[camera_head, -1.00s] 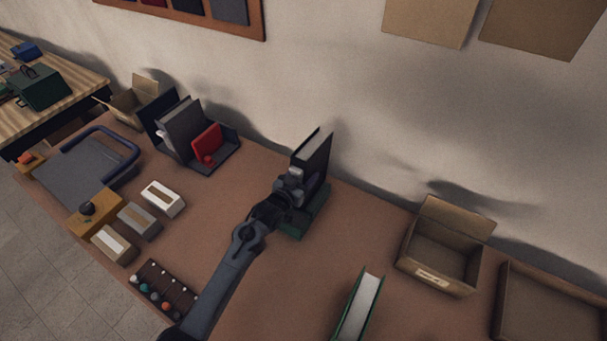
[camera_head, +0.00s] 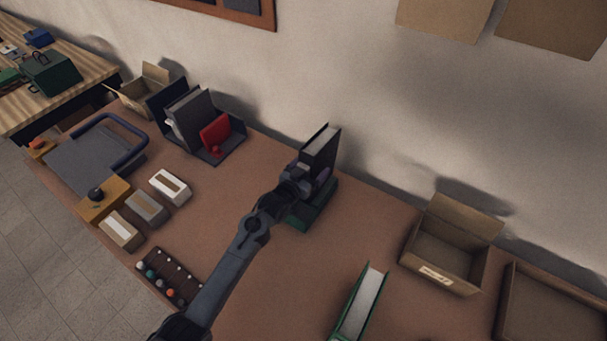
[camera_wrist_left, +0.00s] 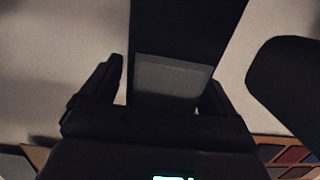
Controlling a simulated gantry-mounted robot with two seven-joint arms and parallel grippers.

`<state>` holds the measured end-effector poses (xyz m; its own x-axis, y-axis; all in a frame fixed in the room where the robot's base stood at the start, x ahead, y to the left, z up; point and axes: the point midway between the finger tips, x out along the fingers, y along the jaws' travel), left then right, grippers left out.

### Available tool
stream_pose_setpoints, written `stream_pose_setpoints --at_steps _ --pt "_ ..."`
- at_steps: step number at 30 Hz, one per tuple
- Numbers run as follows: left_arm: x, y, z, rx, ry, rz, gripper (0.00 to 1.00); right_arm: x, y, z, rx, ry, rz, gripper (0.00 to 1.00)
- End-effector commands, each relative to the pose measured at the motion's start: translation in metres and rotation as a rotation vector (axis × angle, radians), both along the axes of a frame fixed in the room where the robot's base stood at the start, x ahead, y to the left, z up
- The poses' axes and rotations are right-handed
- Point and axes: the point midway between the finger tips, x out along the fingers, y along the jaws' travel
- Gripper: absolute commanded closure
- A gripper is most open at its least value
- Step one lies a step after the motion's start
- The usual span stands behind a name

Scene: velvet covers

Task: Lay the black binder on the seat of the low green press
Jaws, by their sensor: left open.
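The black binder (camera_head: 320,145) stands upright, spine toward me, at the low green press (camera_head: 318,207) near the wall. My left gripper (camera_head: 302,176) is at the binder's near side, in front of its lower part, and hides where binder and press meet. In the left wrist view the binder (camera_wrist_left: 185,35) rises between my open fingers (camera_wrist_left: 165,88), with a grey label low on its spine. A gap shows between the left finger and the binder; I cannot tell whether the right finger touches it. My right gripper is in neither view.
A green binder (camera_head: 362,305) stands at the front right. An open cardboard box (camera_head: 445,262) and a brown tray (camera_head: 510,300) are at the right. A dark holder (camera_head: 236,142) with grey and red items stands left. A bead rack (camera_head: 190,290) lies near the front edge.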

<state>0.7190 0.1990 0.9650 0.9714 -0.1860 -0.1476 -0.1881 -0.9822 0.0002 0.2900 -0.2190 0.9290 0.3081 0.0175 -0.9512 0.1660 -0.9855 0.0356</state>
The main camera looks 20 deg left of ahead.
Motion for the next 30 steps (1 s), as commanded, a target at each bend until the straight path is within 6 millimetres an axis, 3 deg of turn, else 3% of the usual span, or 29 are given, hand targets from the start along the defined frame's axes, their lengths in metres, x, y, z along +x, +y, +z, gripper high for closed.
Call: stream_pose_setpoints --at_steps 18,30 --pt "-0.087 0.017 0.013 0.002 0.001 0.001 0.10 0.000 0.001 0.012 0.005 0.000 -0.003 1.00" --pt "-0.100 0.020 0.016 0.001 0.000 0.000 0.10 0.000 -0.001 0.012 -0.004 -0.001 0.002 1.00"
